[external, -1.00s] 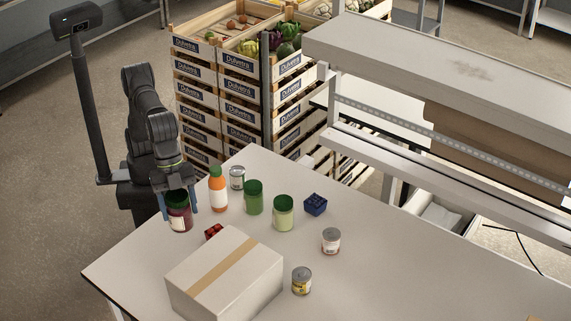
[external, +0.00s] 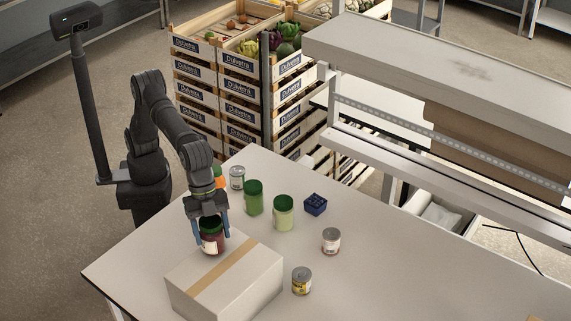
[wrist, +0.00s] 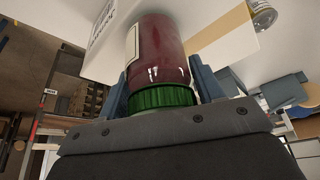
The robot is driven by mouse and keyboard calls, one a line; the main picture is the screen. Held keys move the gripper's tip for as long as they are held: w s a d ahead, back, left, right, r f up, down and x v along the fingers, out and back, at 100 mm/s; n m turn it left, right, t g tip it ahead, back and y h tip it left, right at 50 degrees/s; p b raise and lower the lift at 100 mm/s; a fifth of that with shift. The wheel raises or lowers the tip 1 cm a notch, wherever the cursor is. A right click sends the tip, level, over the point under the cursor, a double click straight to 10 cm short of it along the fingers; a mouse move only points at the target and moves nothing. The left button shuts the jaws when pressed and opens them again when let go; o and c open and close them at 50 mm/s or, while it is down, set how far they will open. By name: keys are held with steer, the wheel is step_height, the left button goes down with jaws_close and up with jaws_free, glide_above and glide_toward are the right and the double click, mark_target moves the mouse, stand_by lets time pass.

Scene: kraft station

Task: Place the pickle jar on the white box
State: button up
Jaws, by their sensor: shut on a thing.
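My gripper (external: 212,240) is shut on a dark red jar with a green lid (external: 212,243), holding it upright by its upper part. The jar is at the back left edge of the white box (external: 250,278); I cannot tell whether it touches the top. In the wrist view the red jar (wrist: 160,50) sits between the blue fingers, with the box (wrist: 110,45) beyond it. Two more green-lidded jars stand on the table: a dark green one (external: 253,200) and a pale green one (external: 283,214). Which is the pickle jar is not readable.
An orange bottle (external: 219,178), partly hidden by my arm, and a can (external: 237,178) stand behind. A blue berry carton (external: 315,204) and two cans (external: 331,240) (external: 301,281) stand to the right. The box top is otherwise empty. The right side of the table is clear.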

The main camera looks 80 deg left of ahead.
steer(key=o, duration=1.3)
steer(key=shift+f, duration=0.15)
steer(key=shift+o, duration=0.2)
steer(key=v, duration=1.2)
steer(key=x, duration=1.2)
steer(key=shift+f, duration=0.15)
step_height(320, 180, up, 3)
steer(key=shift+f, duration=0.2)
steer(key=shift+r, duration=0.5)
